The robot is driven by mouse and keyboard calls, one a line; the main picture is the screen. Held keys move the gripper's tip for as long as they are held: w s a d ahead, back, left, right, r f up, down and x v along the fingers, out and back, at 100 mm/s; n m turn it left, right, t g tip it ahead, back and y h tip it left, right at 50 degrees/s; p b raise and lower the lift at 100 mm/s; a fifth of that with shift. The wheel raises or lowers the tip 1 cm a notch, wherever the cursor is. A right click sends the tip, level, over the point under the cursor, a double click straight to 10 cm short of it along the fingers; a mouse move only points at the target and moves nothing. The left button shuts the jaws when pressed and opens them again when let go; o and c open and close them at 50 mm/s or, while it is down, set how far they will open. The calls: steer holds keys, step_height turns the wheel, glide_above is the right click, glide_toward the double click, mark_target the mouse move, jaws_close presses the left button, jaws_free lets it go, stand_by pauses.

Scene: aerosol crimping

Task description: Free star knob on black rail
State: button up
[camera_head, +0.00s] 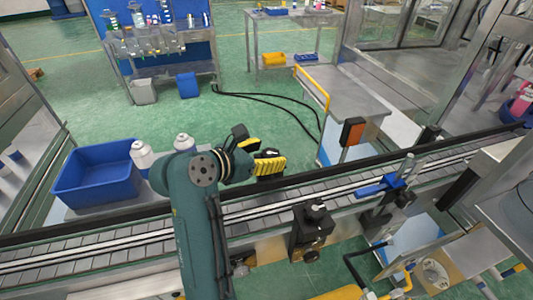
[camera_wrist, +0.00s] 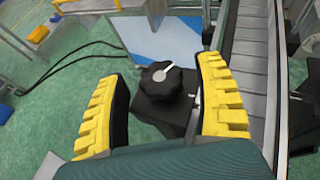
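The black star knob (camera_wrist: 168,86) has a lobed rim and a white pointer mark on top. It sits on a black block (camera_wrist: 165,118) on the left side of the conveyor in the wrist view. My gripper (camera_wrist: 163,72) is open, with its yellow-padded fingers on either side of the knob.
Another black knob (camera_head: 316,208) stands on a block at the near rail. An orange and black box (camera_head: 352,131) and a blue clamp (camera_head: 383,185) are farther right along the conveyor. A blue bin (camera_head: 98,200) and white cans (camera_head: 142,153) are at left.

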steer(key=c, duration=1.1)
steer(key=shift+s+p, duration=0.1)
steer(key=shift+p, duration=0.35)
steer(key=n+p, duration=0.1)
steer(key=p, duration=0.1)
steer(key=t+y+p, duration=0.1)
steer(key=shift+s+d+r+n+y+p, duration=0.1)
steer(key=shift+d+r+n+y+p, duration=0.05)
steer(key=shift+r+n+y+p, duration=0.2)
steer(key=n+t+y+p, duration=0.1)
steer(key=n+p, duration=0.1)
steer(key=p, duration=0.2)
steer(key=shift+d+f+y+p, duration=0.1)
steer(key=shift+y+p, duration=0.25)
steer(key=n+t+y+p, duration=0.1)
steer(key=p, duration=0.4)
steer(key=shift+s+f+n+y, duration=0.1)
steer(key=shift+f+n+y, duration=0.05)
steer(key=shift+n+y, duration=0.25)
steer(key=shift+f, duration=0.1)
steer(key=shift+f+p, duration=0.25)
steer(key=shift+p, duration=0.2)
